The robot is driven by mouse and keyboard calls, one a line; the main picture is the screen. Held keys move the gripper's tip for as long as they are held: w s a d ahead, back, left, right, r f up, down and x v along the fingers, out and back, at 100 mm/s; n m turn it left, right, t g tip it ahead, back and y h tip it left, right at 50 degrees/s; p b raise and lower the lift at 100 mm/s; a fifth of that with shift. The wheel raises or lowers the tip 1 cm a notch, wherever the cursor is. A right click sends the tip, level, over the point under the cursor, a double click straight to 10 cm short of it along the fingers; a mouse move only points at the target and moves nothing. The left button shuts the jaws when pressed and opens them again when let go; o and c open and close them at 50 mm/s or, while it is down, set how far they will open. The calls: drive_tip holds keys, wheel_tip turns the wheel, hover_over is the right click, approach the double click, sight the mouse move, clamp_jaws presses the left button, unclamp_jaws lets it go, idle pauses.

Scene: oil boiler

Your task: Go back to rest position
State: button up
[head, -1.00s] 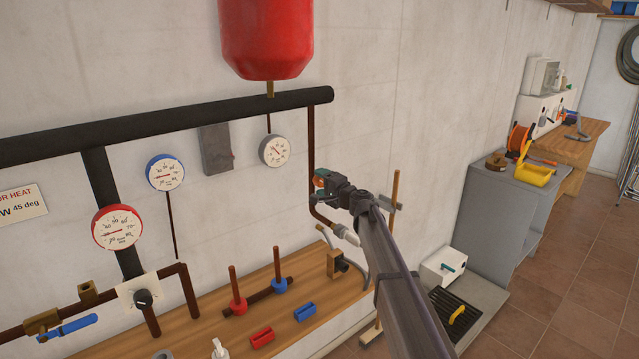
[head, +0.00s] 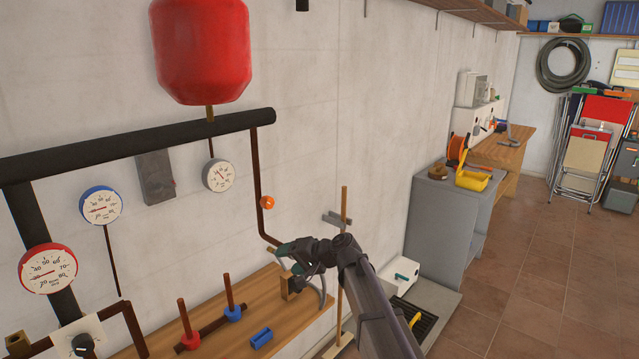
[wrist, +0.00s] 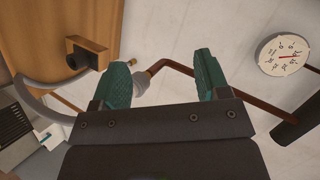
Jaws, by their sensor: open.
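My gripper (head: 281,258) is in front of the wall, near the lower end of the thin brown pipe and above the right end of the wooden bench. In the wrist view its two green fingers (wrist: 165,80) are spread apart with nothing held between them. A pale pipe end (wrist: 141,84) and the brown pipe (wrist: 188,70) show behind the fingers. A wooden block with a dark round part (wrist: 88,52) shows at the upper left of that view.
The wooden bench (head: 228,315) carries red and blue valves and a blue block (head: 261,337). A red tank (head: 200,50) hangs above. An orange ball (head: 267,202) is at the brown pipe. A grey cabinet (head: 440,225) stands at right; the tiled floor (head: 530,290) is clear.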

drive_tip(key=s+d+f+g+h, duration=0.1)
drive_tip(key=s+d+f+h, duration=0.2)
drive_tip(key=s+d, duration=0.6)
drive_tip(key=s+d+f+g+h, duration=0.2)
drive_tip(key=s+d+h, duration=0.3)
drive_tip(key=s+d, duration=0.4)
drive_tip(key=s+d+f+g+h, duration=0.1)
drive_tip(key=s+d+f+h, duration=0.3)
drive_tip(key=s+d, duration=0.6)
drive_tip(key=shift+s+f+n+g, duration=0.3)
drive_tip(key=shift+s, duration=0.45)
idle(4.4)
